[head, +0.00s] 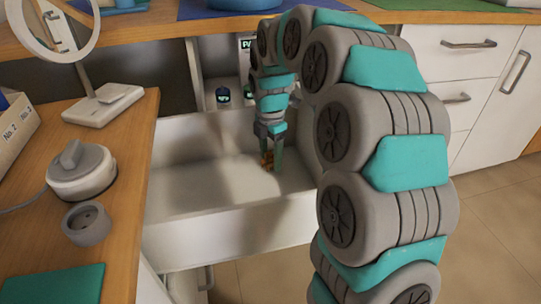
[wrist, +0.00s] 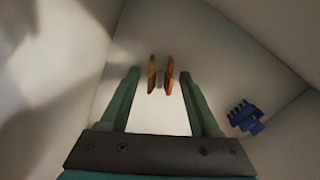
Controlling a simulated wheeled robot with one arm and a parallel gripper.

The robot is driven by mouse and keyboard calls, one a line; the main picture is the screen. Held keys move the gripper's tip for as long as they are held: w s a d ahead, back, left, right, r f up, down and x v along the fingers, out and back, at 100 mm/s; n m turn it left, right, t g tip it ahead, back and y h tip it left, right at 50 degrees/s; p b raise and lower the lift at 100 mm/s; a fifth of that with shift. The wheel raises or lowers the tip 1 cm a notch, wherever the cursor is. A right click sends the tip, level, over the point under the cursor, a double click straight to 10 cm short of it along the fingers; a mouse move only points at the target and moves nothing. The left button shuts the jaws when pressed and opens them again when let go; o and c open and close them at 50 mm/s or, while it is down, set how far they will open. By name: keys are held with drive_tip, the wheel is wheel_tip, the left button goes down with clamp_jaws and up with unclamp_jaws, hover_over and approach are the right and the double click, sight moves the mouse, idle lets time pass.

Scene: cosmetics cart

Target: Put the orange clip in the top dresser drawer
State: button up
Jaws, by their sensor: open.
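The orange clip (wrist: 169,76) shows in the wrist view as two upright orange pieces with a small grey part between them. It is in the white open drawer (head: 235,228). My gripper (wrist: 160,73) is open, with one green finger on each side of the clip and a visible gap to each. In the head view my gripper (head: 273,167) points down inside the drawer, and the orange clip (head: 267,158) shows at its fingertips, partly hidden. I cannot tell whether the clip rests on the drawer floor.
A blue clip-like piece (wrist: 246,117) lies in the drawer, right of my gripper in the wrist view. Drawer walls stand close around the gripper. A wooden top (head: 125,215) at left holds a round mirror (head: 118,97), a grey device (head: 80,175) and a grey cup (head: 87,224).

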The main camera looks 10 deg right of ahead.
sight(270, 154)
wheel_tip(270, 154, up, 12)
drive_tip(key=shift+r, duration=0.15)
idle(0.4)
